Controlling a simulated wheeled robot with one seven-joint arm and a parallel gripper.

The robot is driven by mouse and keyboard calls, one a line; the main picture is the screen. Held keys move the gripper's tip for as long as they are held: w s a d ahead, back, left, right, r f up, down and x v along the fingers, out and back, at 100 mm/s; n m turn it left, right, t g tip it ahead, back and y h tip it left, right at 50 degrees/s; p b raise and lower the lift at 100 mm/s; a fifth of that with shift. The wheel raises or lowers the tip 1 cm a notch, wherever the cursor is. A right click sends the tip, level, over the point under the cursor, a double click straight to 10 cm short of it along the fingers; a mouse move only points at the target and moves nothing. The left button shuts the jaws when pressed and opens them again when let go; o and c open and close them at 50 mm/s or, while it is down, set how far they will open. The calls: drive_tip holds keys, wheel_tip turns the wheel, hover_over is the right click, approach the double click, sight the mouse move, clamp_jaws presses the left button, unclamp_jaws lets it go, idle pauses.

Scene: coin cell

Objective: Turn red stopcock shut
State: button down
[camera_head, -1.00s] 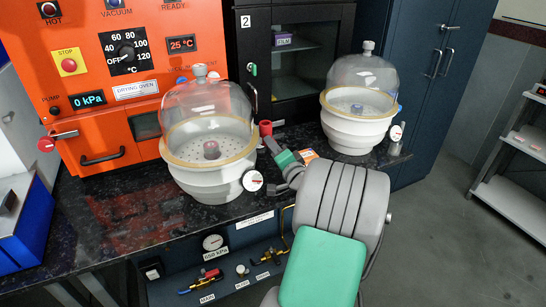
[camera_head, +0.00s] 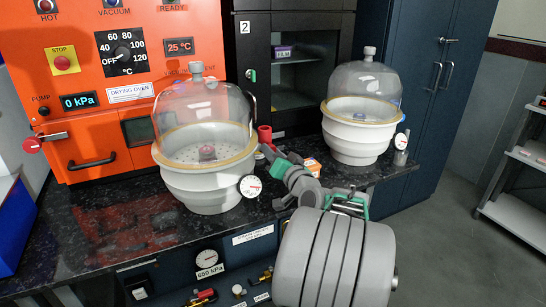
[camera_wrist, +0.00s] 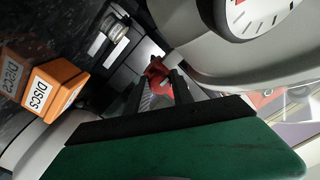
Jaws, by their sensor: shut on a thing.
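The red stopcock (camera_wrist: 157,75) sits between my gripper's dark fingers in the wrist view, beside the pale wall of the left desiccator (camera_head: 208,188). My gripper (camera_wrist: 159,84) is shut on it. The exact contact is small and partly hidden by the fingers. In the head view my gripper (camera_head: 269,154) reaches the right side of the left desiccator, near its dial gauge (camera_head: 251,186). A red part (camera_head: 264,134) shows just beyond the gripper there; I cannot tell whether it is the stopcock. The stopcock's handle angle is unclear.
A second domed desiccator (camera_head: 358,140) stands to the right on the dark bench (camera_head: 130,225). An orange box (camera_wrist: 55,88) marked DISCS lies near my gripper. The orange drying oven (camera_head: 95,157) and black cabinet (camera_head: 300,90) stand behind. Valves hang below the bench front.

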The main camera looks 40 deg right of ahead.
drive_tip(key=c, duration=1.1)
unclamp_jaws()
drive_tip(key=v, duration=0.7)
drive_tip(key=shift+s+a, duration=0.2)
drive_tip(key=shift+s, duration=0.15)
